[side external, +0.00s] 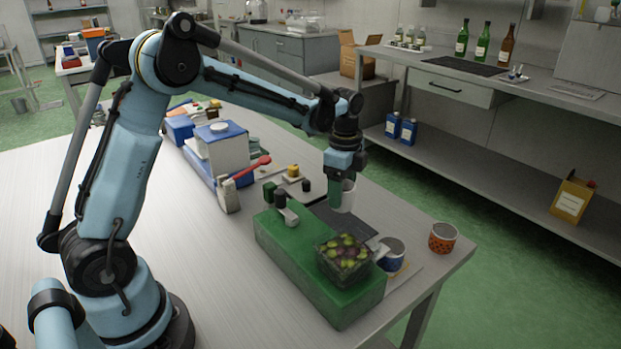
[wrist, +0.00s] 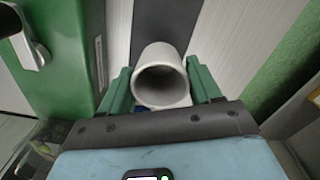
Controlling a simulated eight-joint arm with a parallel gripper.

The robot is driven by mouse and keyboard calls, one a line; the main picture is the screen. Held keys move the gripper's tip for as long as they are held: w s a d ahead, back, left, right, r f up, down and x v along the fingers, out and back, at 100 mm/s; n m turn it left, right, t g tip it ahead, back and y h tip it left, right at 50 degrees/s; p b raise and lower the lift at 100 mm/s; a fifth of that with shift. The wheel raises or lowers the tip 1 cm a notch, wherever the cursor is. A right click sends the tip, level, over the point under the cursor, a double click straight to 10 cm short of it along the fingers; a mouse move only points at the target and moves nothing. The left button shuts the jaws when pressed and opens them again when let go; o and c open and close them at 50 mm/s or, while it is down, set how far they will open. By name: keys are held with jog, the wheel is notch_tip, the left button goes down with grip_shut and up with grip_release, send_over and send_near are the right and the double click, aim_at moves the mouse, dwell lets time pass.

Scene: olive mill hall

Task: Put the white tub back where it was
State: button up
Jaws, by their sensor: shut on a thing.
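The white tub (wrist: 160,62) is between the two green fingers of my gripper (wrist: 160,90) in the wrist view, with its open mouth toward the camera. It looks empty, though its inside is in shadow. In the side view the white tub (side external: 348,196) shows beside the green finger of my gripper (side external: 341,192), over the dark mat behind the green box. My gripper is shut on the tub. Whether the tub's base touches the surface below is unclear.
A long green box (side external: 300,262) stands close by, with a clear tub of olives (side external: 343,252) on it. A blue-and-white cup (side external: 391,256) and an orange patterned cup (side external: 442,238) stand near the table (side external: 190,290) corner. A white-and-blue machine (side external: 222,150) stands further back.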

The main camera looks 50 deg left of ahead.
jog(key=shift+f, duration=2)
jog(key=shift+f, duration=0.1)
jog(key=o, duration=1.1)
notch_tip(320, 180, up, 12)
jog(key=shift+s+d+f+n+t, duration=0.1)
jog(key=shift+s+d+n+t, duration=0.95)
jog(key=shift+s+n, duration=1.5)
jog(key=shift+s+d+f+n+t, duration=0.15)
jog(key=shift+s+d+n+t, duration=0.45)
jog(key=shift+s+n+t, duration=1.75)
jog(key=shift+s+d+f+n+t, duration=0.15)
jog(key=shift+s+d+n, duration=0.7)
jog(key=shift+s+n, duration=1.8)
